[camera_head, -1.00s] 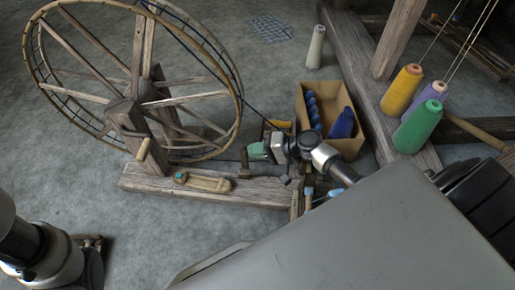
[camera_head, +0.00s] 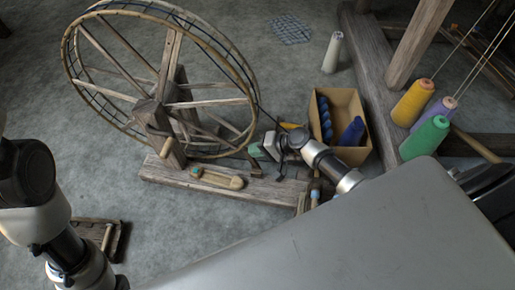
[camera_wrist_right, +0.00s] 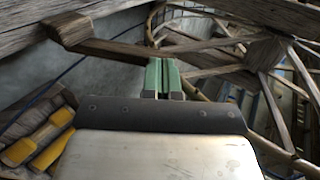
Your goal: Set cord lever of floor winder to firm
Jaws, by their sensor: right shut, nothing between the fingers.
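The floor winder is a large spoked wooden wheel (camera_head: 165,103) on a long wooden base (camera_head: 165,172). A small pale wooden piece with a blue-green knob (camera_head: 218,179) lies on the base. A short upright wooden piece (camera_head: 254,166) stands near the base's right end; I cannot tell whether it is the cord lever. My right gripper (camera_head: 256,150) is shut and empty above that end. In the wrist view, its green fingertips (camera_wrist_right: 162,79) are together near a wooden bar (camera_wrist_right: 112,48); contact is unclear. My left arm shows at lower left, but its fingers do not.
A cardboard box (camera_head: 361,108) with blue spools stands right of the winder. A pale cone (camera_head: 333,53) stands behind it. Yellow (camera_head: 412,102), purple and green (camera_head: 426,138) cones stand by the loom frame at right. Open floor lies left of the winder.

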